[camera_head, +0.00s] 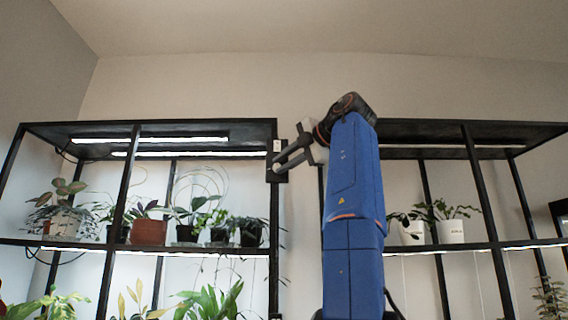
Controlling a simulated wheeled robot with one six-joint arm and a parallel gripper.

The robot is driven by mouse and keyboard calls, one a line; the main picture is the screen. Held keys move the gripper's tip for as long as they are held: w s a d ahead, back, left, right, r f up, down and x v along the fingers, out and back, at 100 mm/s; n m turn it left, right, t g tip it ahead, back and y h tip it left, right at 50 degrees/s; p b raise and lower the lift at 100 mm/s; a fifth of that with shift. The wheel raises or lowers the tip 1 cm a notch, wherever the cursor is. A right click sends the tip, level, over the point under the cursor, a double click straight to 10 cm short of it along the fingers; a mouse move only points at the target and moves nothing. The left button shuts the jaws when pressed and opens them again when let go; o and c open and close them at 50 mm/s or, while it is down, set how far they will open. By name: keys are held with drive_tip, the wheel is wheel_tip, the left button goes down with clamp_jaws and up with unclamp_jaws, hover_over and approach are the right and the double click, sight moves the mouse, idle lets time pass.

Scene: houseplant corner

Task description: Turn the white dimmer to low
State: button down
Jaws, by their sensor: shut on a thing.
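A narrow dark panel (283,176) is fixed at the right end of the left shelf unit, beside the post. A small white plate with a dark mark (277,146) shows at its upper part. My gripper (277,168) reaches in from the right, its grey fingers pointing left at the panel just below that plate. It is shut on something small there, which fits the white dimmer. The knob itself is hidden by the fingers or too small to make out, so its setting cannot be read.
The left black shelf unit (122,180) holds several potted plants under lit strip lamps (150,140). A right shelf unit (470,185) holds white pots (451,231). Trailing leaves hang near the left unit's right post. Bare wall shows between the units.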

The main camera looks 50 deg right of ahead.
drive_tip(key=shift+f, duration=0.1)
idle(0.6)
drive_tip(key=c, duration=1.6)
unclamp_jaws()
drive_tip(key=shift+w, duration=0.1)
drive_tip(key=shift+a, duration=0.1)
